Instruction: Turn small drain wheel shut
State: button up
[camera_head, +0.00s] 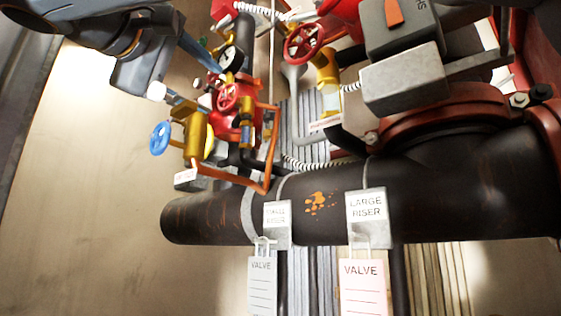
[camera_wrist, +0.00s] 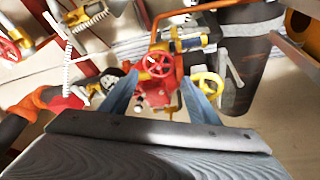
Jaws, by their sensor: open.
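My gripper (camera_wrist: 163,78) is open and empty, with its blue fingers spread. In the wrist view a small red handwheel (camera_wrist: 158,65) shows between the fingertips, beyond them. In the head view the same red wheel (camera_head: 228,97) sits on the red valve body, just below the visible finger (camera_head: 203,54). A yellow wheel (camera_head: 208,140) is below it, partly hidden by brass fittings; it also shows in the wrist view (camera_wrist: 210,85) right of the right finger. A blue wheel (camera_head: 159,138) sticks out to the left. No readable label shows which wheel is the drain. I cannot tell whether the fingers touch anything.
A pressure gauge (camera_head: 231,58) stands close above the red wheel. A larger red wheel (camera_head: 303,42) and a grey box (camera_head: 403,82) are to the right. A thick black pipe (camera_head: 430,190) with a "LARGE RISER" sign (camera_head: 367,205) crosses below. The left wall area is clear.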

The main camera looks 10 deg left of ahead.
aim_at(226, 94)
jog(key=shift+w+d+r+n+g+p, duration=0.3)
jog(key=shift+w+n+g+p, duration=1.3)
jog(key=shift+p, duration=2.95)
jog(key=shift+w+d+r+n+g+p, duration=0.15)
jog(key=shift+w+d+n+p, duration=0.45)
jog(key=shift+n+p, duration=3.05)
jog(key=shift+w+d+r+n+g+p, duration=0.1)
jog(key=shift+w+d+n+g+p, duration=0.65)
jog(key=shift+p, duration=4.7)
jog(key=shift+w+a+n, duration=0.4)
jog(key=shift+w+n, duration=0.05)
jog(key=shift+n, duration=0.05)
